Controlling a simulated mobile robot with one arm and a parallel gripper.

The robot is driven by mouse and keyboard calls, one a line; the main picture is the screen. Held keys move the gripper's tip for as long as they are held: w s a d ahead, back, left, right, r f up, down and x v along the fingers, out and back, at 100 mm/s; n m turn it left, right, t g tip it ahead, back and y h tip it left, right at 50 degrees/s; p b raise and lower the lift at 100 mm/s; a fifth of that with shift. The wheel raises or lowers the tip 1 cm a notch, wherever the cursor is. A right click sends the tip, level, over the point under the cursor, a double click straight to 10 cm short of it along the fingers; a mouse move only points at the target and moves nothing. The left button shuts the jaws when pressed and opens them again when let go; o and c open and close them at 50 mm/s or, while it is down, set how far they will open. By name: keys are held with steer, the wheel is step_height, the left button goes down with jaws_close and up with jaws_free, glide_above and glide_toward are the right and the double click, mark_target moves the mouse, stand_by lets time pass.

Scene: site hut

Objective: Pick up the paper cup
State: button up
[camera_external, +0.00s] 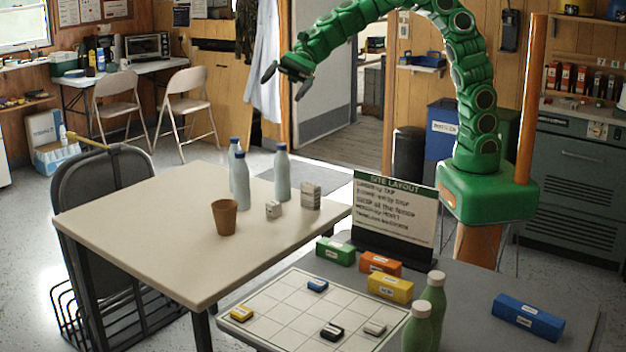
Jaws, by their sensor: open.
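My green arm arches over from the right. My gripper (282,82) is open and empty, high above the far side of the table, well up and to the right of the cup. Its dark fingers are spread apart. Nothing hides the cup.
A site layout sign (394,215), coloured blocks (390,287) and green bottles (418,328) crowd the grey table. The beige table's left part is clear.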

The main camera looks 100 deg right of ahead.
steer(key=w+d+f+m+t+h, duration=0.25)
steer(key=w+d+f+m, duration=0.25)
steer(key=w+d+m, duration=0.55)
steer(key=n, duration=0.2)
glide_toward(217, 223)
steer(key=shift+t, duration=0.35)
steer(key=shift+f+x, duration=0.2)
steer(key=shift+x, duration=1.2)
steer(key=shift+f+x, duration=0.25)
steer(key=shift+x, duration=1.15)
steer(key=shift+w+a, duration=0.15)
steer(key=shift+w, duration=0.05)
steer(key=c, duration=0.9)
